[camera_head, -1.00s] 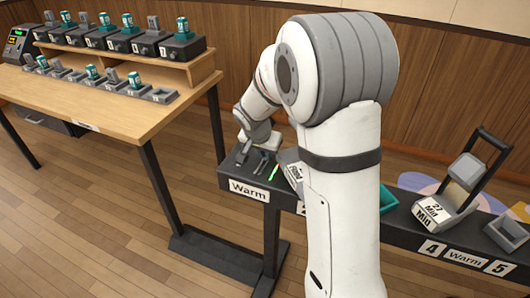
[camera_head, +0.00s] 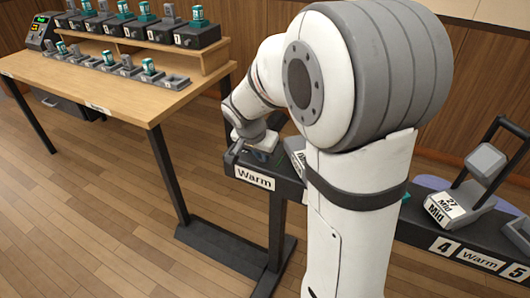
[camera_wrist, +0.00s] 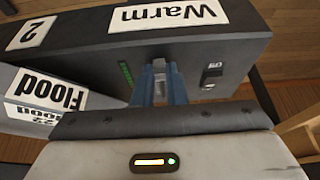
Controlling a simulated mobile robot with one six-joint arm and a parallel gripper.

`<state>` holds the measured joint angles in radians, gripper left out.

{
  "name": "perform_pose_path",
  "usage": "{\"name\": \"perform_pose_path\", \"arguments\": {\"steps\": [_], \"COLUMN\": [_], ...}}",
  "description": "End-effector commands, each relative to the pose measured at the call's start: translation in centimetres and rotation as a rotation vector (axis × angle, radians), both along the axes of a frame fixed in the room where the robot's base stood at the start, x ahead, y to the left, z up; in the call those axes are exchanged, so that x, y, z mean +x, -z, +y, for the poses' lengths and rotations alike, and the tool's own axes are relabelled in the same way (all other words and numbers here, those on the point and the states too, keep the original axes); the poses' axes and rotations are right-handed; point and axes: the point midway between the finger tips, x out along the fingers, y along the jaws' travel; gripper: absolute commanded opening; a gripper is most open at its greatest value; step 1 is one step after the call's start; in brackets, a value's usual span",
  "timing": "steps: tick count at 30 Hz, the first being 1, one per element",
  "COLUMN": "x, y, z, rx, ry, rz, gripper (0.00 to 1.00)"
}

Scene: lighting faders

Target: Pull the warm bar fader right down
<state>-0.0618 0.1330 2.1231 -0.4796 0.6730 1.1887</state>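In the wrist view, the bar's Warm label (camera_wrist: 168,14) shows upside down on the front of the dark console (camera_wrist: 235,45). A grey fader cap (camera_wrist: 160,68) stands between the two blue fingers of my gripper (camera_wrist: 160,92). The fingers lie close on both sides of it; whether they press on it I cannot tell. A green light strip (camera_wrist: 126,74) is lit to the left of the cap. In the head view, my gripper (camera_head: 264,148) is down at the console's left end, above the Warm label (camera_head: 254,178), and the fader is hidden.
A black switch (camera_wrist: 212,72) sits right of the fader in the wrist view. A tilted Flood-labelled unit (camera_wrist: 48,95) is at left. In the head view, a wooden table (camera_head: 110,90) with several lamp units stands left. A Mid unit (camera_head: 455,200) stands at right. My arm hides the console's middle.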

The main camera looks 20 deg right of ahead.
Motion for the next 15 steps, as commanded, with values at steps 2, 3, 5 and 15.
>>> {"name": "perform_pose_path", "arguments": {"steps": [2,3,5,15], "x": [-0.27,-0.23,-0.2,-0.09], "y": [0.24,0.23,0.2,0.04], "z": [0.12,0.11,0.08,0.01], "rx": [0.003,0.003,0.002,0.002], "ry": [0.003,0.002,0.002,0.002], "rz": [0.009,0.007,0.007,0.002], "gripper": [0.17,0.2,0.25,0.34]}}
